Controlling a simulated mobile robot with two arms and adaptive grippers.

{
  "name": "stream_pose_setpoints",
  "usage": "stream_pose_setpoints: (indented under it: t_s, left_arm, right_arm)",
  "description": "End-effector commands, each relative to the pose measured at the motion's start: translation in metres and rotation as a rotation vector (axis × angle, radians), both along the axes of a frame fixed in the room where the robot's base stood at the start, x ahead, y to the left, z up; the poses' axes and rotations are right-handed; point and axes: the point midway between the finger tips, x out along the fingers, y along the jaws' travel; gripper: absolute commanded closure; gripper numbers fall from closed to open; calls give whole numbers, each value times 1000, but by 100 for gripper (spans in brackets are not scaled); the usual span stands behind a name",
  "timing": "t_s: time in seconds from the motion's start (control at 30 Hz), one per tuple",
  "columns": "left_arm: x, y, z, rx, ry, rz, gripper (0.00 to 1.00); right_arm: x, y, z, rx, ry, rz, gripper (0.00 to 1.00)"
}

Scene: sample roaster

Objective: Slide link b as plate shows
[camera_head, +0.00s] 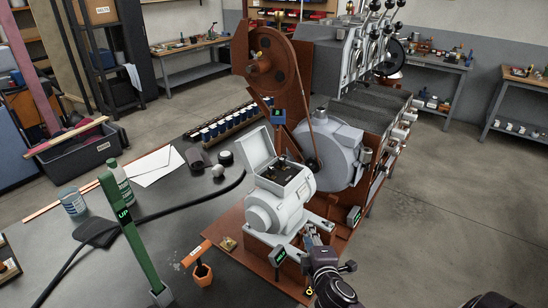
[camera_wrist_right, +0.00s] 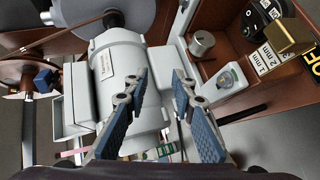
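The light grey motor (camera_head: 268,212) sits on a reddish-brown base, its terminal box open with the lid (camera_head: 255,150) raised. Inside is a dark terminal board (camera_head: 284,173) with small brass-coloured parts; I cannot tell which is link b. In the right wrist view the motor (camera_wrist_right: 128,75) bears a white label plate (camera_wrist_right: 106,64), its print too small to read. My right gripper (camera_head: 318,236) is at the front right of the motor, below the terminal box. In the wrist view its fingers (camera_wrist_right: 160,78) are spread apart with nothing between them. My left gripper is out of view.
A black cable (camera_head: 180,208) crosses the bench. A belt and flywheel (camera_head: 272,62) rise behind the motor. In the wrist view, a brass block (camera_wrist_right: 289,36) and labels lie right.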

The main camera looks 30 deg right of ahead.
Motion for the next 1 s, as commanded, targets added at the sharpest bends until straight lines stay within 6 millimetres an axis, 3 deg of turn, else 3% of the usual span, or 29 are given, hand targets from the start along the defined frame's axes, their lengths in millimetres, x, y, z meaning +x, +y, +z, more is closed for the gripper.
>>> stream_pose_setpoints:
  t_s: [0.03, 0.17, 0.3, 0.43, 0.6, 0.83, 1.0]
  left_arm:
    - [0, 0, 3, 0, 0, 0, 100]
    - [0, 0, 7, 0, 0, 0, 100]
    - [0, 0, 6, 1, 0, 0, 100]
    - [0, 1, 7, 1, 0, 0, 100]
    - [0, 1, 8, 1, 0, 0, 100]
    - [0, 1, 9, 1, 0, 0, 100]
    - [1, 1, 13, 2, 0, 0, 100]
  right_arm:
    - [17, -11, 38, -141, -48, 48, 76]
    - [50, -24, 137, -589, -139, 181, 76]
    - [79, -22, 169, -1035, -115, 350, 76]
    - [96, -20, 177, -1359, -55, 487, 76]
    - [106, -23, 169, -1621, 28, 617, 76]
    - [113, -25, 162, -1712, 67, 673, 76]
    - [134, -23, 164, -1708, 64, 671, 76]
